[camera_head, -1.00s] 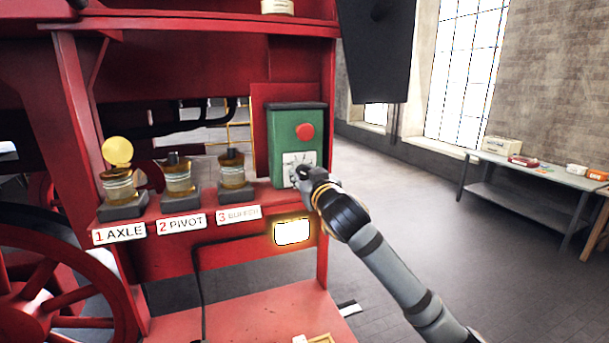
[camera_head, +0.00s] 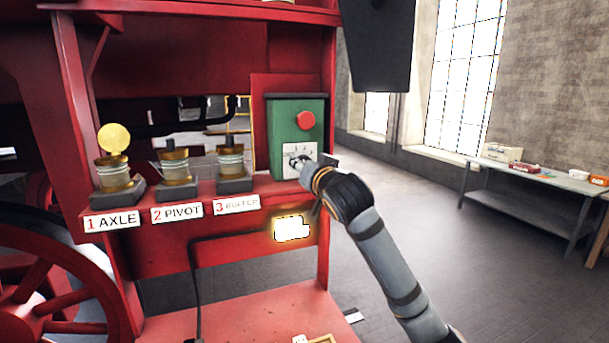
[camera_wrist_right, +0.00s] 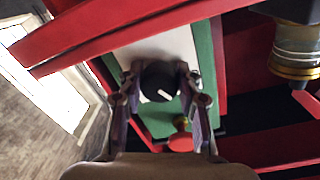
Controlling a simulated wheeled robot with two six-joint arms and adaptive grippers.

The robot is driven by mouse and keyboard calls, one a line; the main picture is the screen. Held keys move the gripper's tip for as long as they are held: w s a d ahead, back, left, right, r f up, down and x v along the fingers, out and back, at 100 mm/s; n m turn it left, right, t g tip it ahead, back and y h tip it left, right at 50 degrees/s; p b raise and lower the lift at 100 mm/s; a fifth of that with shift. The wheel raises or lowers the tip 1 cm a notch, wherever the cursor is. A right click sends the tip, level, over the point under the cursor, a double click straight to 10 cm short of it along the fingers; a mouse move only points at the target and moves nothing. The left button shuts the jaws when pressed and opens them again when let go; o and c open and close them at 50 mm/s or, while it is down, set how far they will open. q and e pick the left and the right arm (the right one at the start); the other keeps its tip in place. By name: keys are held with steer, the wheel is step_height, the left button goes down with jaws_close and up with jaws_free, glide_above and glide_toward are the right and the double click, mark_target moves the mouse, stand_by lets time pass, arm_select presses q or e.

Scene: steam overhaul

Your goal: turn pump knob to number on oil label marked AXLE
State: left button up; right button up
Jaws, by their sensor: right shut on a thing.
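The green pump box (camera_head: 282,140) stands on the red ledge, with a red button (camera_head: 306,121) above a white dial plate (camera_head: 289,150). My right gripper (camera_head: 303,163) is at the dial and hides part of its markings. In the right wrist view its two fingers (camera_wrist_right: 160,88) are shut on the black knob (camera_wrist_right: 158,76), one on each side. A white pointer line shows on the knob. The dial numbers are not readable. The AXLE label (camera_head: 112,220) carries a red 1, under the leftmost oiler. My left gripper is not in view.
Oilers (camera_head: 117,178) stand left of the box, above labels 2 PIVOT (camera_head: 177,212) and 3 (camera_head: 236,205). A glowing lamp (camera_head: 291,229) is below the ledge. A dark panel (camera_head: 378,45) hangs at upper right. A grey bench (camera_head: 530,185) stands far right, with open floor before it.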

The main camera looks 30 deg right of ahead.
steer(key=shift+m+b, duration=0.65)
steer(key=shift+m, duration=0.25)
steer(key=shift+r, duration=0.1)
steer(key=o, duration=1.2)
steer(key=shift+c, duration=0.2)
steer(key=shift+s, duration=0.1)
steer(key=v, duration=0.7)
